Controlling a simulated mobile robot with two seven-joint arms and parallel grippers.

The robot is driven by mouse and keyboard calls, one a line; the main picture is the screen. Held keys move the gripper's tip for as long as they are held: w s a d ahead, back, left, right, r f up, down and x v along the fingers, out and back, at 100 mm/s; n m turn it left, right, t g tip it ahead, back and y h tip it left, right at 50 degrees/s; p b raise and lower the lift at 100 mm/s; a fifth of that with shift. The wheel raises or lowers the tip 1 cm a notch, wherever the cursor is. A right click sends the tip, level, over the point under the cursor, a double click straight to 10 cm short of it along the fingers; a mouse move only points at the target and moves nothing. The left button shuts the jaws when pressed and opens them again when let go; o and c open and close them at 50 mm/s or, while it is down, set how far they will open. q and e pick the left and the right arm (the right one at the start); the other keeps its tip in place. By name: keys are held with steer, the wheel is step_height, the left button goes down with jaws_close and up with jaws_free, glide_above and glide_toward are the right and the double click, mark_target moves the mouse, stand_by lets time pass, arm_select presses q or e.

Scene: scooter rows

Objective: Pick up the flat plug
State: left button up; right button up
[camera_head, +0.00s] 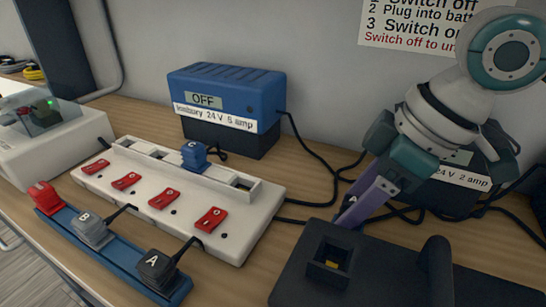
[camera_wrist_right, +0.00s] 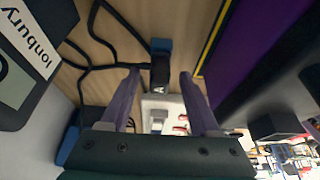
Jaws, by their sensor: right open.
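My right gripper (camera_head: 352,208) comes in from the upper right, its purple fingers pointing down at the wooden bench. In the right wrist view its fingers (camera_wrist_right: 158,78) are open, with a gap between them. A black plug marked A (camera_wrist_right: 160,74), with a blue part behind it, shows between the fingertips; I cannot tell whether it touches them. Which plug is the flat one is not clear. In the head view, a black plug A (camera_head: 157,266), a grey plug B (camera_head: 92,230) and a red plug (camera_head: 45,197) sit on a blue rack. My left gripper is not in view.
A white power strip (camera_head: 130,205) with red switches holds a blue plug C (camera_head: 194,156). A blue charger (camera_head: 226,95) reading OFF stands behind it. Black cables (camera_head: 318,160) run over the bench. A black holder (camera_head: 385,282) stands at front right.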

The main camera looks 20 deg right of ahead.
steer(key=shift+w+f, duration=0.1)
steer(key=shift+f, duration=0.05)
jaws_close()
stand_by(0.4)
